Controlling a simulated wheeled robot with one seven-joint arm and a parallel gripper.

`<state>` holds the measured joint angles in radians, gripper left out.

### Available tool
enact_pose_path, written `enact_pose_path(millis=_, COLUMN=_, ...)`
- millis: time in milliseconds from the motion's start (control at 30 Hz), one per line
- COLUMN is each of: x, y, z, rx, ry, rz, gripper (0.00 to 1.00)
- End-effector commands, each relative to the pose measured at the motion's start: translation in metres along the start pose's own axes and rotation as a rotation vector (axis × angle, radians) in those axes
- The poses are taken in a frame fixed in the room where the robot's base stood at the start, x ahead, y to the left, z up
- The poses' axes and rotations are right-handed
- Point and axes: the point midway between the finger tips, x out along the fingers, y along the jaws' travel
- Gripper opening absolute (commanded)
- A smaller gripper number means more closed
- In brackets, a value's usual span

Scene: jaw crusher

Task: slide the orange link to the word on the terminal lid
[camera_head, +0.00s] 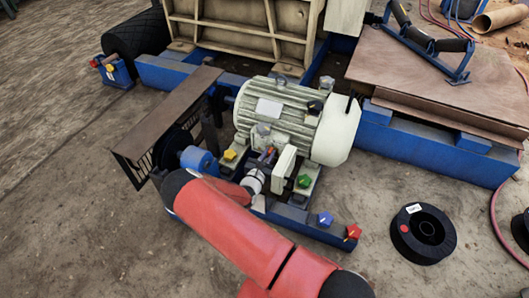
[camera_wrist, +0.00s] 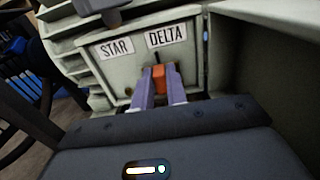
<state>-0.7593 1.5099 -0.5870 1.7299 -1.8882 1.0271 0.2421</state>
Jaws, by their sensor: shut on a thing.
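The wrist view shows a pale panel (camera_wrist: 98,58) with two white labels, STAR (camera_wrist: 115,48) on the left and DELTA (camera_wrist: 166,36) on the right. The orange link (camera_wrist: 159,78) stands just below DELTA, right of STAR. My gripper (camera_wrist: 158,84) is shut on it, with one finger on each side. In the head view my gripper (camera_head: 262,166) is at the terminal box on the motor's near side, and the link is too small to make out. A pale lid (camera_head: 284,168) stands out just right of my gripper. No word is readable on it.
The ribbed motor (camera_head: 290,112) rises behind my gripper. Yellow, green, blue and red knobs, such as the green one (camera_head: 304,181), stand around the motor's base. A grey wall (camera_wrist: 262,55) closes in on the right in the wrist view. A black spool (camera_head: 424,232) lies on the ground.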

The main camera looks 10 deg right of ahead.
Motion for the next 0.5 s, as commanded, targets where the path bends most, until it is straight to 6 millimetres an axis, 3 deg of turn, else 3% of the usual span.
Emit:
enact_pose_path(millis=300, x=-0.0003, y=-0.0060, z=-0.0006, rx=-0.001, ry=0.001, rz=-0.005, gripper=0.00)
enact_pose_path(millis=333, x=-0.0003, y=-0.0062, z=-0.0006, rx=-0.001, ry=0.001, rz=-0.005, gripper=0.18)
enact_pose_path(millis=500, x=-0.0002, y=-0.0054, z=-0.0005, rx=-0.001, ry=0.001, rz=-0.004, gripper=0.36)
